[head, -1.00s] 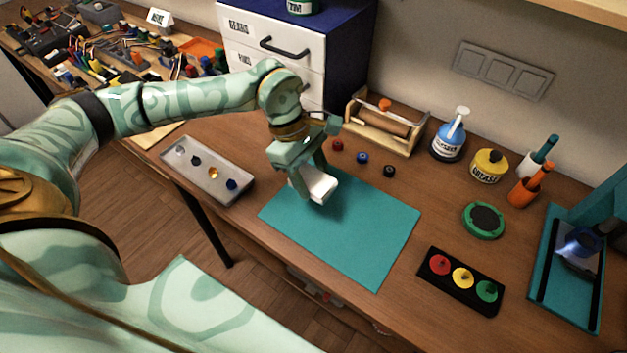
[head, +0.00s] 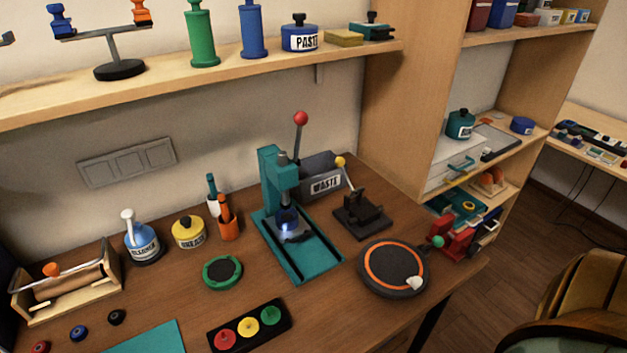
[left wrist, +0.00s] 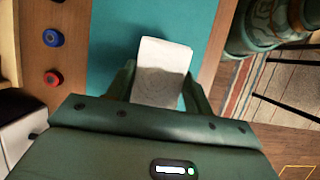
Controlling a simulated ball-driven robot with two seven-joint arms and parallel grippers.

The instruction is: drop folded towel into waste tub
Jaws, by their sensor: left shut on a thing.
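In the left wrist view, my left gripper (left wrist: 157,92) is shut on the white folded towel (left wrist: 163,62), one finger on each side of it. The towel is over the teal mat (left wrist: 112,45). The waste tub (head: 325,184), a dark grey box with a white WASTE label, stands against the wall in the head view. The teal press partly hides its left side. My left gripper is outside the head view, and my right gripper shows in neither view.
The teal press (head: 299,245) with its red-knobbed lever stands in front of the tub's left side. A small black lever device (head: 361,219) stands before its right side. A round dark plate (head: 393,270) is nearer. A shelf (head: 200,82) runs above the bench.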

